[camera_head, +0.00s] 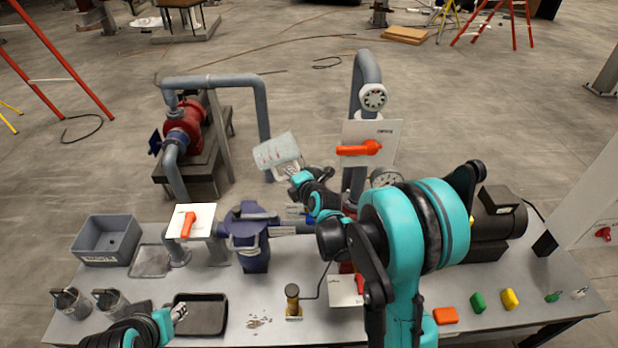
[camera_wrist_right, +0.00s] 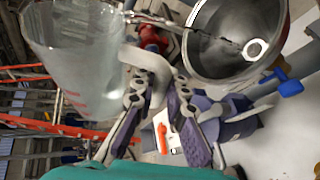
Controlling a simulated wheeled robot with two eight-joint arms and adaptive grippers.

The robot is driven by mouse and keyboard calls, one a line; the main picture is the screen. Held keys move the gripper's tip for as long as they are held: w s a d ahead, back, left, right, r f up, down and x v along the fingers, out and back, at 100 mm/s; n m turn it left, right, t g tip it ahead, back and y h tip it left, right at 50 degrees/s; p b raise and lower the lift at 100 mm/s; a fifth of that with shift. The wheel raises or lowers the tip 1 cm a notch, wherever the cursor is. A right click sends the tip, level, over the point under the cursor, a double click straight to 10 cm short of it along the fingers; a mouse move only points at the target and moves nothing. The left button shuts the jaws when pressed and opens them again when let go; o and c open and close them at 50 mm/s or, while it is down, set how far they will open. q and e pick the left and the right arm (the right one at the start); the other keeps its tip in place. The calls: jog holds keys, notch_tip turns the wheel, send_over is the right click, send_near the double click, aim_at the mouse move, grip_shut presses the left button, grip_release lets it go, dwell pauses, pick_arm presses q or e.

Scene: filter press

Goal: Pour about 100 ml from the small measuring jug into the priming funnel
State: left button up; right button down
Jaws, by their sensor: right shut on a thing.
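The small measuring jug (camera_head: 276,150), translucent with red marks, is raised above the bench and tilted in the head view. My right gripper (camera_head: 293,174) is shut on its handle. In the wrist view the jug (camera_wrist_right: 88,60) fills the upper left, with its pale handle between my fingers (camera_wrist_right: 158,85). The priming funnel (camera_wrist_right: 222,45), a shiny metal bowl, is beside the jug at upper right and apart from it in that picture. In the head view I cannot make out the funnel behind my arm. The liquid level is unclear. My left gripper (camera_head: 179,312) is low over the bench, its jaws too small to judge.
The bench (camera_head: 235,290) holds a grey bin (camera_head: 106,238), a black tray (camera_head: 201,315), metal jugs (camera_head: 70,302), and a purple filter housing (camera_head: 250,240). A panel with an orange valve handle (camera_head: 358,149) and pipework stand close right of the jug.

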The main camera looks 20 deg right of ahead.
jog(key=shift+d+f+y+b, duration=0.2)
jog(key=shift+d+y+b, duration=0.1)
jog(key=shift+b, duration=0.25)
dwell(0.4)
jog(key=shift+s+a+f+m+b, duration=0.1)
jog(key=shift+a+f+m+b, duration=0.1)
jog(key=shift+a+m+b, duration=0.3)
dwell(0.5)
jog(key=a+r+n+p, duration=0.1)
jog(key=p, duration=0.2)
jog(key=shift+r, duration=0.4)
jog(key=shift+d+f+n+h+b, duration=0.2)
jog(key=shift+f+n+h+b, duration=0.2)
jog(key=shift+f+h+b, duration=0.15)
jog(key=shift+d+f, duration=0.1)
jog(key=shift+d+r+n+h, duration=0.3)
jog(key=shift+r+n+h, duration=0.1)
jog(key=shift+n, duration=0.1)
jog(key=shift+d+r+n+g+p, duration=0.15)
jog(key=shift+d+n+g+p, duration=0.05)
jog(key=shift+n+g+p, duration=0.1)
jog(key=shift+d+h, duration=0.1)
jog(key=shift+h, duration=0.15)
